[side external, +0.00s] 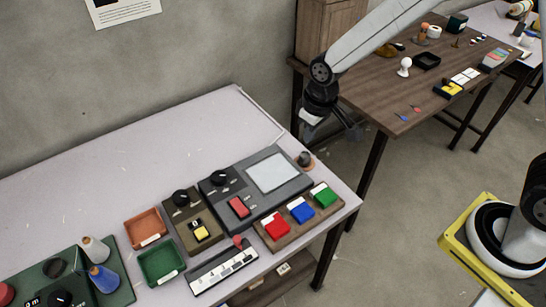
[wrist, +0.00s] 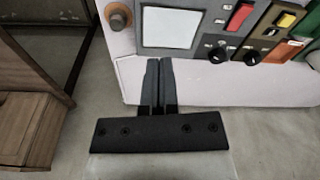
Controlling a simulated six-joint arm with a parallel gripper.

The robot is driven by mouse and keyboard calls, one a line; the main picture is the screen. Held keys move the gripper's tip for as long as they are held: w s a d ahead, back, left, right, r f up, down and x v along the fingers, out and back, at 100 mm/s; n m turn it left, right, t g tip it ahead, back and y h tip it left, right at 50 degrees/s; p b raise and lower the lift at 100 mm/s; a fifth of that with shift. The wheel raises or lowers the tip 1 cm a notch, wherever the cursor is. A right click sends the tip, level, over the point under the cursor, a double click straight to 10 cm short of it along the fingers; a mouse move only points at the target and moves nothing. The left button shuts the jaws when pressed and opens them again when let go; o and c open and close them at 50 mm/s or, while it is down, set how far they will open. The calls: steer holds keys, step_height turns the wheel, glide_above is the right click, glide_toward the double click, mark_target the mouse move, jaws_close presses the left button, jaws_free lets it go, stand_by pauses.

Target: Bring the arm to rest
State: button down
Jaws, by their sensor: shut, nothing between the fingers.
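My gripper (side external: 354,132) is raised in the air near the right end of the white table (side external: 120,140) in the side view, apart from everything. In the wrist view my gripper (wrist: 153,64) shows two dark fingers side by side, closed together with nothing between them. They overlap the edge of the white table (wrist: 240,90) in that view, below the grey screen device (wrist: 170,27). How high the fingers are above the table is hard to tell. No cloth shows in either view.
The white table holds the grey screen device (side external: 295,190), a board of coloured buttons (side external: 287,227), two small trays (side external: 161,262) and a green panel (side external: 118,280). Its back left is clear. A brown table (side external: 385,95) with small objects stands behind. A wooden cabinet (side external: 325,30) is near.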

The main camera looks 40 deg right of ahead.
steer(key=s+d+r+m+t, duration=0.1)
steer(key=s+d+r+m, duration=0.1)
steer(key=s+d, duration=0.7)
steer(key=shift+s+d+r+m, duration=0.2)
steer(key=shift+s+r+m, duration=0.1)
steer(key=shift+s, duration=1.4)
